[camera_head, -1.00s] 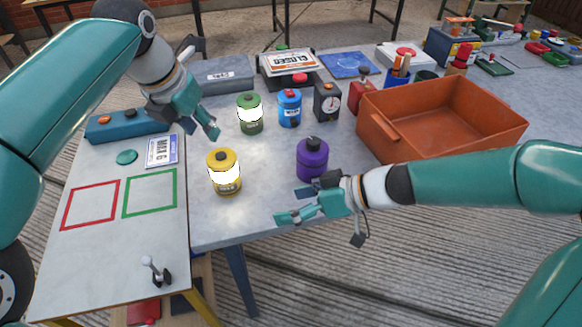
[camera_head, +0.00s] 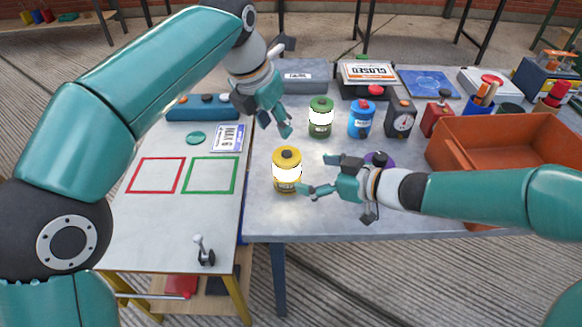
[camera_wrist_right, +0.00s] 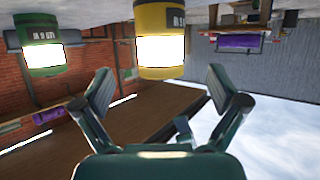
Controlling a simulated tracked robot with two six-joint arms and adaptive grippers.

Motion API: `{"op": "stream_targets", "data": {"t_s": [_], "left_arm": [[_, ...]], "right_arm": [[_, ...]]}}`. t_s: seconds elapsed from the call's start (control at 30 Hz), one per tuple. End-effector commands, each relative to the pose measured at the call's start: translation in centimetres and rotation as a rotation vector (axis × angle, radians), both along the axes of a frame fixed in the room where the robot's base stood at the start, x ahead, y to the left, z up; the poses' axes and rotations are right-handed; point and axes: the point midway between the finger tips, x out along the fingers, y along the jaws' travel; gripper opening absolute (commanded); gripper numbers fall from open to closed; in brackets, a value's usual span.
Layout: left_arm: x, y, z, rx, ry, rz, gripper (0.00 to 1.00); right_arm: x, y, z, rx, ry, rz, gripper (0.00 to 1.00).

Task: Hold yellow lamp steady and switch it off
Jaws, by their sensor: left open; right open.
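In the right wrist view the yellow lamp (camera_wrist_right: 160,18) appears upside down, ahead of the open fingers. My right gripper (camera_head: 318,174) is open and empty just right of the lamp, with its fingers pointing at it; whether a finger touches the lamp I cannot tell. My left gripper (camera_head: 283,122) is open and empty, above and behind the lamp, pointing down.
A green lamp (camera_head: 321,125), also lit, and a blue lamp (camera_head: 361,120) stand behind. A purple lamp (camera_head: 380,158) is partly hidden behind my right arm. An orange crate (camera_head: 475,135) stands at the right. A board (camera_head: 150,215) with red and green squares lies at the left.

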Motion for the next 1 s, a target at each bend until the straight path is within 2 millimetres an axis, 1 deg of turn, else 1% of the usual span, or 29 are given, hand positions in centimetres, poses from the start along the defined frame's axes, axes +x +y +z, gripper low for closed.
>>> {"op": "stream_targets", "data": {"t_s": [0.03,0.2,0.4,0.6,0.87,0.9,0.97,1.0], "left_arm": [[0.0,0.0,0.0,0.000,0.000,0.000,0.42],[0.0,0.0,0.0,0.000,0.000,0.000,0.42],[0.0,0.0,0.0,0.000,0.000,-0.001,0.42],[0.0,0.0,0.0,0.000,0.000,-0.001,0.42],[0.0,-0.1,0.0,0.000,0.000,-0.001,0.42],[0.0,-0.1,0.0,0.000,0.000,-0.001,0.42],[0.0,-0.1,0.0,0.000,0.000,-0.001,0.42],[0.0,-0.1,0.0,0.000,0.000,-0.001,0.42]], "right_arm": [[0.5,0.9,-0.5,0.000,0.002,0.005,0.97],[2.4,3.2,-1.7,-0.001,0.001,0.003,0.97],[4.0,5.2,-2.8,-0.001,0.001,0.001,0.97],[4.6,6.0,-3.2,0.001,0.001,0.000,0.97],[4.7,6.0,-3.2,0.000,0.000,-0.001,0.97],[4.7,6.0,-3.2,0.000,0.000,-0.001,0.93],[4.7,6.0,-3.2,0.000,0.000,-0.001,0.83],[4.7,6.0,-3.2,0.000,0.000,-0.001,0.77]]}}
